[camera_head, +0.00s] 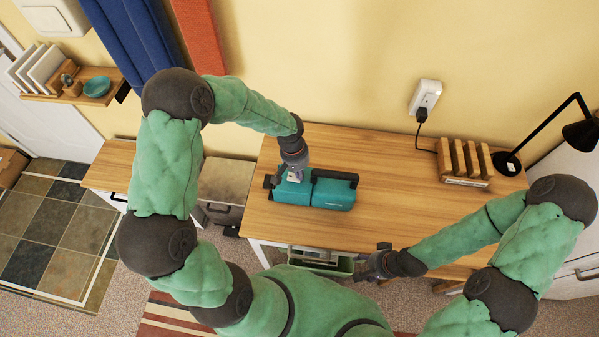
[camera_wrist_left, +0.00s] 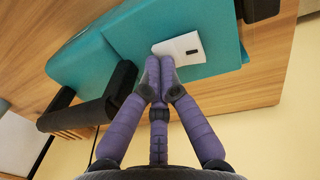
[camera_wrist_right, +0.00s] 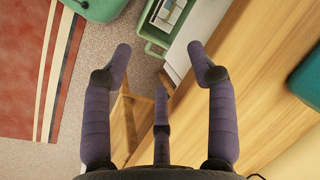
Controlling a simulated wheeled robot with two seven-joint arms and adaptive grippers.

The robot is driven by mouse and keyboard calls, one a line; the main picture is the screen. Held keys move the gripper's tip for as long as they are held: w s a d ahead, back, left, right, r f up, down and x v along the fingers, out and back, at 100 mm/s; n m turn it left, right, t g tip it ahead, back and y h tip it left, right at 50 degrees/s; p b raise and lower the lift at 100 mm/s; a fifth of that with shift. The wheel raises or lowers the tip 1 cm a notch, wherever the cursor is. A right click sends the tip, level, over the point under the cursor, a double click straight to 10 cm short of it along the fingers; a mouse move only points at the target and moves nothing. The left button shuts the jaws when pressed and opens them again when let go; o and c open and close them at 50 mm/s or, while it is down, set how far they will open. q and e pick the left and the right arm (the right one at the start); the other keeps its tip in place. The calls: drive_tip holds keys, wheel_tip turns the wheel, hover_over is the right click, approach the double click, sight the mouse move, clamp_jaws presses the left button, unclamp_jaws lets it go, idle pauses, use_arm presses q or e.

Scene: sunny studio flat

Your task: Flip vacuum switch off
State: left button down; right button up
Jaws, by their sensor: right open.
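The teal hand vacuum (camera_head: 332,193) with a dark handle lies on the wooden desk. In the left wrist view its teal body (camera_wrist_left: 130,45) carries a pale plate (camera_wrist_left: 178,48) with a small black switch (camera_wrist_left: 192,52). My left gripper (camera_head: 287,178) is at the vacuum's left part; in the left wrist view its fingertips (camera_wrist_left: 158,75) are together at the near edge of the pale plate, a little short of the switch. I cannot tell whether they touch the plate. My right gripper (camera_head: 380,260) is open and empty off the desk's front edge; its fingers (camera_wrist_right: 160,60) are wide apart.
The wooden desk (camera_head: 390,165) has free room right of the vacuum. A wooden file rack (camera_head: 463,160) and a black lamp (camera_head: 507,163) stand at the right. A wall socket (camera_head: 425,97) holds a plug. A green bin (camera_head: 345,265) is below the desk's front edge.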

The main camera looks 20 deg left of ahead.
use_arm(q)
drive_tip(key=shift+s+a+r, duration=0.2)
drive_tip(key=shift+a+r, duration=0.1)
drive_tip(key=shift+a, duration=0.4)
drive_tip(key=shift+r+p, duration=0.1)
drive_tip(key=shift+p, duration=0.2)
drive_tip(key=shift+r, duration=0.25)
drive_tip(key=r+p, duration=0.1)
drive_tip(key=r, duration=0.1)
drive_tip(key=r+p, duration=0.1)
drive_tip(key=p, duration=0.1)
drive_tip(key=shift+w+d+r, duration=0.15)
drive_tip(key=shift+d+r, duration=0.05)
drive_tip(key=shift+r, duration=0.2)
wheel_tip(320, 180, up, 9)
drive_tip(key=d, duration=0.1)
drive_tip(key=shift+r+p, duration=0.15)
drive_tip(key=shift+p, duration=0.3)
drive_tip(key=shift+d, duration=0.1)
